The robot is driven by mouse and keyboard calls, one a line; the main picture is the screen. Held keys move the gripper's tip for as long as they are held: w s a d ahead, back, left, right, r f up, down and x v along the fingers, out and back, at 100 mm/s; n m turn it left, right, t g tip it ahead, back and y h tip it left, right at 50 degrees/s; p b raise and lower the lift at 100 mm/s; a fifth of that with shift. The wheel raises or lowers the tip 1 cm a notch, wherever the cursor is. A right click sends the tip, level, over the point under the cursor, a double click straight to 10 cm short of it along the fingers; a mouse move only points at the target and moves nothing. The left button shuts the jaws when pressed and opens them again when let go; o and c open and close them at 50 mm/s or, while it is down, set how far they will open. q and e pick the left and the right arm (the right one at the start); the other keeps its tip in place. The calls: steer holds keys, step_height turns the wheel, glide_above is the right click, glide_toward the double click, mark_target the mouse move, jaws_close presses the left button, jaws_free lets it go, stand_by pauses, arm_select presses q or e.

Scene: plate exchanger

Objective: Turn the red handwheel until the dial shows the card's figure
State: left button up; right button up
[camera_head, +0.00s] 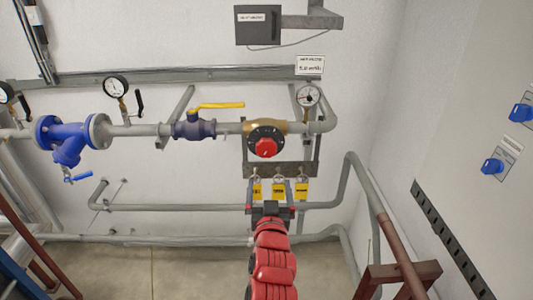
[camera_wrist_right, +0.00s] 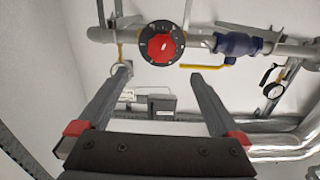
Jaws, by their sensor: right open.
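The red handwheel (camera_head: 266,148) sits on a black round flange on the brass valve body in the pipe. It also shows in the right wrist view (camera_wrist_right: 161,45), beyond the fingertips. The dial (camera_head: 308,96) is a round white gauge right of the valve; its reading is too small to tell. The white card (camera_head: 310,66) is above the dial, its figure too blurred to read. My right gripper (camera_head: 271,186) is below the handwheel and apart from it. In the right wrist view its fingers (camera_wrist_right: 161,84) are spread with nothing between them. My left gripper is out of view.
Yellow tags (camera_head: 279,190) hang from a bracket under the valve, close to my right gripper. A blue valve with a yellow lever (camera_head: 217,105) is to the left. A grey box (camera_head: 258,25) hangs above.

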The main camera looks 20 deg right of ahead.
steer(key=b, duration=0.9)
glide_toward(267, 151)
steer(key=shift+s, duration=0.6)
steer(key=p+x, duration=0.3)
steer(key=x, duration=0.2)
steer(key=p+x, duration=0.2)
steer(key=x, duration=0.3)
steer(key=shift+w+a+r+p, duration=0.1)
steer(key=shift+w+a+p, duration=0.1)
steer(key=shift+p, duration=0.2)
steer(key=shift+w+d, duration=0.15)
steer(key=shift+w, duration=0.4)
